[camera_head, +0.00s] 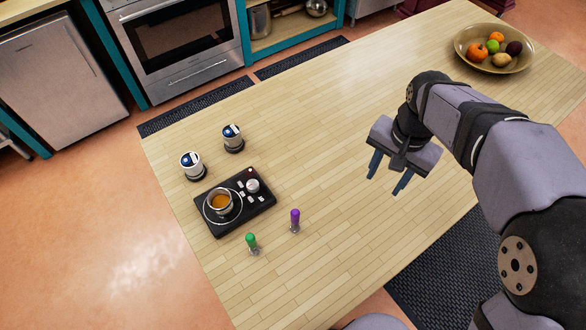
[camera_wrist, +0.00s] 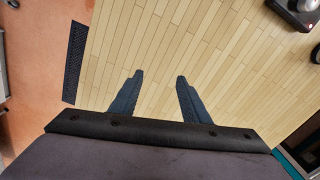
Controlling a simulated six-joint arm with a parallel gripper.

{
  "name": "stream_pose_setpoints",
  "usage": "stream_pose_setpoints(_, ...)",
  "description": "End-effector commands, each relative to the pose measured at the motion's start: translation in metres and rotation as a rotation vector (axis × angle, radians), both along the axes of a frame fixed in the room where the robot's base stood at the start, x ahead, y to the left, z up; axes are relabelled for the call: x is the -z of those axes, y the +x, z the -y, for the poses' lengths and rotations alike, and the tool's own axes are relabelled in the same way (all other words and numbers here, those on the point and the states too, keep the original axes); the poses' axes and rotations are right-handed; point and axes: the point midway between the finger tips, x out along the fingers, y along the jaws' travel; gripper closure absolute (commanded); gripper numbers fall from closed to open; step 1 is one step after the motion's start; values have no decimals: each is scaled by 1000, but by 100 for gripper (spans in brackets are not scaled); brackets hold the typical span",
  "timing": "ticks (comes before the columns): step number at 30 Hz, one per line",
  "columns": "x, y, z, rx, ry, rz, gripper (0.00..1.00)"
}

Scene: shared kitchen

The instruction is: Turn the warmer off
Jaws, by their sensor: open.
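The warmer (camera_head: 239,209) is a black flat unit on the left part of the wooden table. A small metal pot (camera_head: 221,202) with orange-brown contents sits on its round plate. A silver-white knob (camera_head: 253,185) and several pale buttons are on its right side, with a small red spot near its far corner. In the wrist view a part of the warmer (camera_wrist: 293,14) shows at the top right corner. My gripper (camera_head: 387,183) is open and empty above the table, well to the right of the warmer. Its two fingers (camera_wrist: 157,80) point over bare wood in the wrist view.
Two white-and-blue canisters on dark bases, one left (camera_head: 193,165) and one right (camera_head: 233,138), stand behind the warmer. A green-topped item (camera_head: 251,243) and a purple-topped item (camera_head: 295,220) stand in front of it. A fruit bowl (camera_head: 459,49) is at the far right. The table's middle is clear.

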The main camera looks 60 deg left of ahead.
Motion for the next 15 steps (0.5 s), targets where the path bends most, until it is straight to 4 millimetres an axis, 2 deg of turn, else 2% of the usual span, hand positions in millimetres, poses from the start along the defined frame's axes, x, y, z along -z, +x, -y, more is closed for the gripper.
stream_pose_setpoints(1, -6, -23, -37, -41, 2, -1, 58)
stream_pose_setpoints(3, -9, -55, -77, -72, 3, -3, 58)
stream_pose_setpoints(6, -13, -105, -123, -113, 4, -6, 58)
stream_pose_setpoints(9, -15, -153, -156, -144, 8, -7, 58)
stream_pose_setpoints(12, -16, -191, -175, -167, 9, -9, 58)
stream_pose_setpoints(15, -16, -215, -186, -179, 10, -10, 58)
